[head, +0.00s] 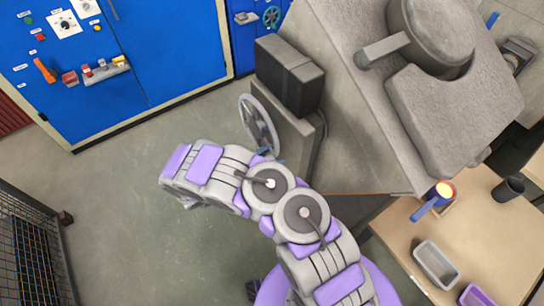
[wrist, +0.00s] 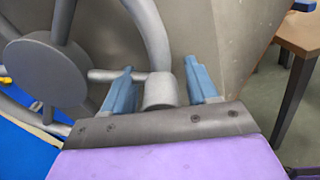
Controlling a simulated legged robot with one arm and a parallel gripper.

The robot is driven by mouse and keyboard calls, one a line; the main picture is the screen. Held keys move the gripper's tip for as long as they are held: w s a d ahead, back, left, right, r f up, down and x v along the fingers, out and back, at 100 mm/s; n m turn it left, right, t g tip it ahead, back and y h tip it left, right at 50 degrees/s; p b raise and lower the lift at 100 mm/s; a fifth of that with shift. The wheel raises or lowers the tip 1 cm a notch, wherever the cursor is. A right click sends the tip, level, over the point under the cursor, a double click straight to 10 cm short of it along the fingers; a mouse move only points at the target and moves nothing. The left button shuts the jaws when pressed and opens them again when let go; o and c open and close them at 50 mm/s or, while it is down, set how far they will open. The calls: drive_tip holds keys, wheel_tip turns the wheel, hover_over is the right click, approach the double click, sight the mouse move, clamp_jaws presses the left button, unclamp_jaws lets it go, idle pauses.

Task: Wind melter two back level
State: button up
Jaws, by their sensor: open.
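The grey melter (head: 345,110) fills the upper right of the head view, with a round pot (head: 440,35) on top. I see no number on it, and cannot tell its tilt. A spoked handwheel (head: 249,112) is on its left side, below a dark box. In the wrist view the wheel's hub (wrist: 42,75) and rim are close at the left. My gripper (wrist: 159,75) is open, its blue fingers on either side of the wheel's grey crank knob (wrist: 160,92). I cannot tell if they touch it. In the head view my arm partly hides the wheel's lower edge.
A blue cabinet (head: 120,95) with knobs and switches stands at the upper left. A wire cage (head: 30,250) is at the lower left. A wooden table (head: 495,225) at the right holds a blue-handled ladle (head: 432,203), a grey tray (head: 437,264) and a dark cup (head: 509,189).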

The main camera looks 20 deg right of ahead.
drive_tip(key=shift+s+f, duration=0.1)
clamp_jaws()
idle(0.4)
